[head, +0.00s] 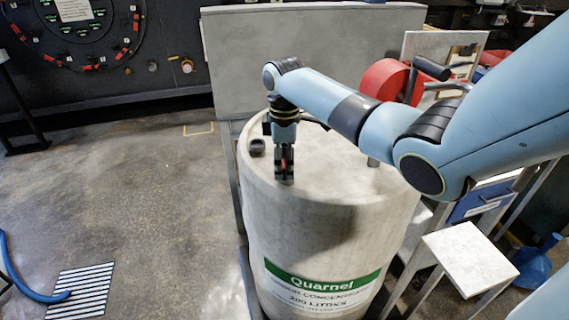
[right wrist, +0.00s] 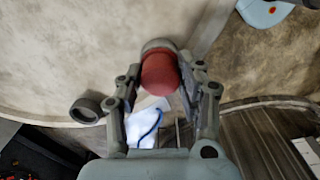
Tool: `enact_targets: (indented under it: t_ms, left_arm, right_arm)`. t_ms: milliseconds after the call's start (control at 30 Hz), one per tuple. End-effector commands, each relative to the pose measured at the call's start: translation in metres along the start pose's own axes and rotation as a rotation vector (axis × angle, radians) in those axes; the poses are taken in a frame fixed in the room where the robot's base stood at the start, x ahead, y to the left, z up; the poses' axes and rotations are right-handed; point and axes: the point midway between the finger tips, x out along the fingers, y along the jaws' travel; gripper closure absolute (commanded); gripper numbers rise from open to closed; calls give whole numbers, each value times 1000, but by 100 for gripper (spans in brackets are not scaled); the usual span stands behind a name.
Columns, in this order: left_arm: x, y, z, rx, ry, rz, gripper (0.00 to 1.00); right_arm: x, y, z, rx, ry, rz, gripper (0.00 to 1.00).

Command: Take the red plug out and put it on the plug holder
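The red plug (right wrist: 160,73) sits between the fingers of my right gripper (right wrist: 163,80) in the right wrist view, with a grey round collar (right wrist: 158,43) right at its far end. Both fingers lie close against its sides and appear shut on it. In the head view my right gripper (head: 285,172) points down at the top of the pale drum (head: 330,215), near its front left rim. Only a little red shows between the fingers there. I cannot tell whether the plug is still seated. I cannot clearly identify the plug holder. My left gripper is not in view.
A dark ring-shaped fitting (head: 257,147) stands on the drum top, left of my gripper. A grey panel (head: 315,60) rises behind the drum. A small white-topped stand (head: 470,258) is at the right, and a red wheel (head: 388,80) behind my arm. The floor at left is mostly clear.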

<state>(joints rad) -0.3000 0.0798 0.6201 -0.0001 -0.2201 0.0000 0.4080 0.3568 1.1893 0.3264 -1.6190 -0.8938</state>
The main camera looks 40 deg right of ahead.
Motion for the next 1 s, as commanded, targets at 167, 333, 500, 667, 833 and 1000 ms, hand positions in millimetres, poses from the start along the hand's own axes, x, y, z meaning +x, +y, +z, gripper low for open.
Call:
enact_targets:
  t_ms: [167,333,500,667,833,1000]
  left_arm:
    - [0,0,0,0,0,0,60]
    - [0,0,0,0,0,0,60]
    - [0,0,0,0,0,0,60]
    - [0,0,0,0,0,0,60]
    - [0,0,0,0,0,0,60]
    - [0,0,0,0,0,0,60]
  right_arm:
    - [0,0,0,-1,0,-1,65]
    - [0,0,0,-1,0,-1,87]
    - [1,0,0,-21,-1,-1,100]
    - [0,-1,0,-237,0,-2,100]
    - [0,-1,0,-429,0,-2,100]
    - [0,-1,0,-455,0,-2,100]
